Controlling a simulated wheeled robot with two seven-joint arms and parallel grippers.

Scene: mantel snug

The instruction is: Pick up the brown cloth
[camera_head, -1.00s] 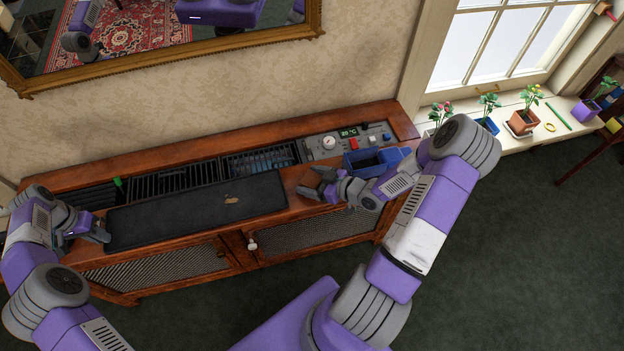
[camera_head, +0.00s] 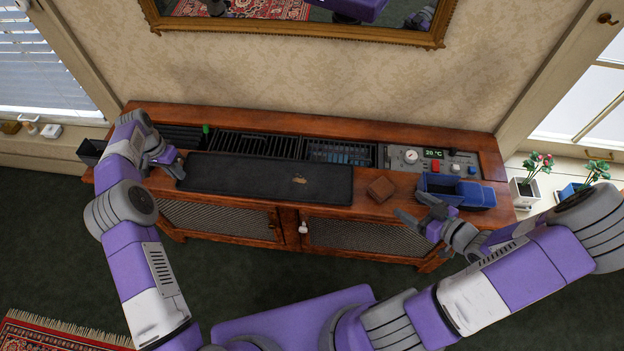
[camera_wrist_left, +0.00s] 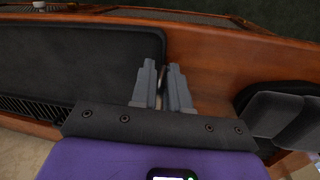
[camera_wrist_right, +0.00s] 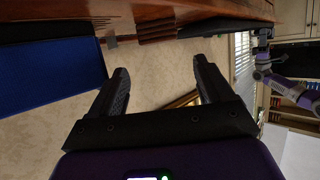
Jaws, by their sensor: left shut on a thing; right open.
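The brown cloth (camera_head: 381,189) is a small folded square on the wooden cabinet top, between the dark mat and the blue bin. It also shows in the right wrist view as a brown layered stack (camera_wrist_right: 168,25). My right gripper (camera_head: 412,207) is open and empty, to the right of the cloth and a little nearer the front edge, apart from it. Its two fingers are spread in the right wrist view (camera_wrist_right: 160,68). My left gripper (camera_head: 178,166) is at the mat's left end. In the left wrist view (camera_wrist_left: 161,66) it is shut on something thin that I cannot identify.
The dark mat (camera_head: 230,176) carries a small tan scrap (camera_head: 299,181). The blue bin (camera_head: 470,193) stands close behind my right gripper. A control panel (camera_head: 430,161) and vents (camera_head: 260,146) line the back. Bare wood surrounds the cloth.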

